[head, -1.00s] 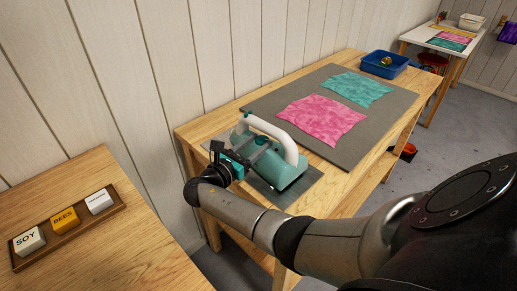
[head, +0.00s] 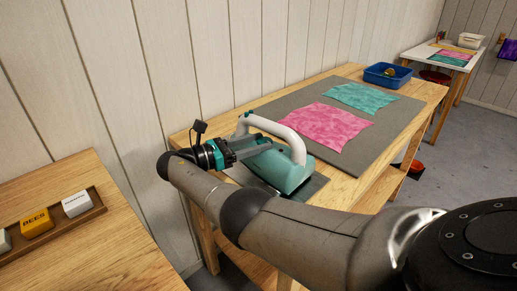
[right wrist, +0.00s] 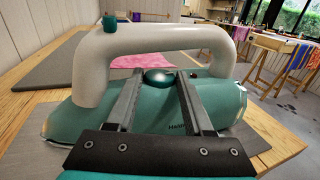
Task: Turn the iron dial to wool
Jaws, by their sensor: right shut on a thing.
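The iron (head: 285,172) has a teal body and a white arched handle and rests on a dark grey pad (head: 318,185) at the table's near end. In the right wrist view the iron (right wrist: 90,120) fills the middle, with its handle (right wrist: 165,38) arching above. Its dial (right wrist: 158,76) is a dark green, shiny round knob under the handle. My right gripper (head: 258,142) reaches in from the left. Its two fingers (right wrist: 159,82) are shut on the dial, one on each side. Lettering on the body is partly hidden; I cannot read the dial setting. My left gripper is not in view.
A grey mat (head: 312,95) with pink (head: 325,125) and teal (head: 360,96) cloths lies beyond the iron. A blue bin (head: 386,75) stands at the table's far end. A wooden tray (head: 95,212) of labelled blocks sits on the left table. A panelled wall runs close behind.

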